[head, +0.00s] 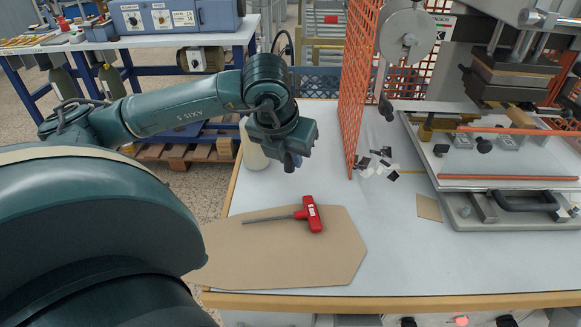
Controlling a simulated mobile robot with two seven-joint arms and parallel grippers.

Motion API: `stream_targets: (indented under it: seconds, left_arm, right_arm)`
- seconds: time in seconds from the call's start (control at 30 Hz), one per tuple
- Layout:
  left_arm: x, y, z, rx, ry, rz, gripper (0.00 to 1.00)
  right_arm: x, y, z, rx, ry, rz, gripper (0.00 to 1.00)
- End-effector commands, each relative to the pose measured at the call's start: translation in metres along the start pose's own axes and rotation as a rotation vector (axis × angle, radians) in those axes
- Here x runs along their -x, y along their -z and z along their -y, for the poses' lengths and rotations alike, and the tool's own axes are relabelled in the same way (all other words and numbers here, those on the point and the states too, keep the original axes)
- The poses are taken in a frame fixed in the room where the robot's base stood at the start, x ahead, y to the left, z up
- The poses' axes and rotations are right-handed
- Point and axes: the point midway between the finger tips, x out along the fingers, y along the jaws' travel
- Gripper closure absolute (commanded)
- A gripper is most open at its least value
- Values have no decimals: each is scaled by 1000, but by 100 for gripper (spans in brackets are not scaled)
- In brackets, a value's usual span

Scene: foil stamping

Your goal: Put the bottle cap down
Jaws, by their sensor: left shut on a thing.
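My left arm comes in from the left, and its gripper (291,160) points down over the back left of the white worktable (385,255). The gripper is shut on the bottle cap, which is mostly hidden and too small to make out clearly. It hangs above the tabletop, apart from it. A pale, whitish bottle (254,156) stands upright just left of and behind the gripper, partly covered by my arm. Its top is hidden. My right gripper is not in view.
A red T-handled hex key (312,215) lies on a brown cardboard sheet (285,262) in front of the gripper. An orange mesh guard (357,90) stands to the right, with scattered small pieces (378,165) and the stamping press (510,150) beyond. The table's front middle is clear.

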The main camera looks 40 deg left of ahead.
Motion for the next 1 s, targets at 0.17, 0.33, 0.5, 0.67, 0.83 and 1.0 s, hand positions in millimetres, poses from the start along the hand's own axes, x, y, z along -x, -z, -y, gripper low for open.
stream_targets:
  seconds: [0.17,0.33,0.5,0.67,0.83,1.0]
  left_arm:
    - [-24,11,0,-1,-1,-5,100]
    - [-32,14,0,-1,0,-1,100]
    - [-32,14,0,-1,0,-1,100]
    - [-34,15,0,-2,1,-2,80]
    - [-34,15,0,-2,1,-2,66]
    - [-34,15,0,-2,1,-2,61]
  right_arm:
    - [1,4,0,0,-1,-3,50]
    - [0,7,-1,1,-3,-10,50]
    - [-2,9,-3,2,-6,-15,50]
    - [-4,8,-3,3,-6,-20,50]
    - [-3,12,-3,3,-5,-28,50]
    - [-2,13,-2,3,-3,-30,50]
